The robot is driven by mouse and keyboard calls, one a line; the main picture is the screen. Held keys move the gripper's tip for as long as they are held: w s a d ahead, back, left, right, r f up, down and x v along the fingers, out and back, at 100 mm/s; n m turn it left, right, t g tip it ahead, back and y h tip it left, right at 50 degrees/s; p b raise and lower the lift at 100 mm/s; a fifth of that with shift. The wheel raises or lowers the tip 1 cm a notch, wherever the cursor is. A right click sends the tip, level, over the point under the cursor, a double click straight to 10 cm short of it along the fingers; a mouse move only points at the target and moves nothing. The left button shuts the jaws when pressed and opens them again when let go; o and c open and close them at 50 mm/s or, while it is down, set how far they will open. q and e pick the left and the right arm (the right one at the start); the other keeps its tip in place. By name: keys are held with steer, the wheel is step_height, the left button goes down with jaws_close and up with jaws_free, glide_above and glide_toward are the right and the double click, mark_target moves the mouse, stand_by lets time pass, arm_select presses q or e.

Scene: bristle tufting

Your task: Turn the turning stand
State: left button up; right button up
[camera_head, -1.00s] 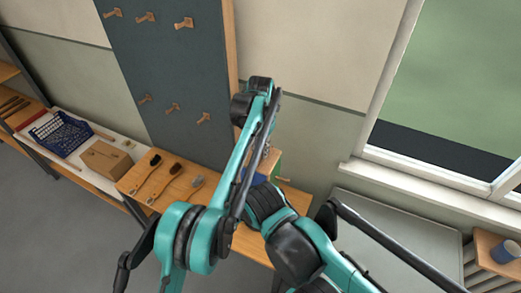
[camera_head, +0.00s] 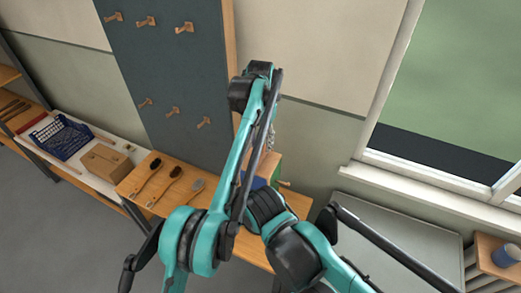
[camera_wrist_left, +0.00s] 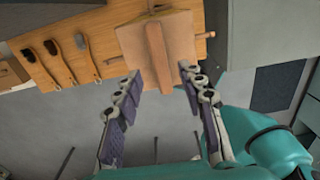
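In the left wrist view the turning stand (camera_wrist_left: 181,33) appears as a light wooden block with a raised bar (camera_wrist_left: 156,45) along its middle. Short wooden pegs stick out beside it. My left gripper (camera_wrist_left: 160,80) is open, its two jointed fingers spread apart. The near end of the bar lies between the fingertips in the picture; I cannot tell whether they touch it. In the head view my teal arm covers most of the stand, and only a little wood (camera_head: 270,163) shows beside it. My right gripper is not in view.
Several brushes (camera_head: 153,183) lie on the wooden bench (camera_head: 128,187) left of the arm. Further left are a cardboard box (camera_head: 104,160) and a blue basket (camera_head: 61,138). A dark pegboard (camera_head: 170,65) stands behind. A window sill (camera_head: 425,190) is at right.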

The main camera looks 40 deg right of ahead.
arm_select(q)
steer(key=shift+r, duration=0.85)
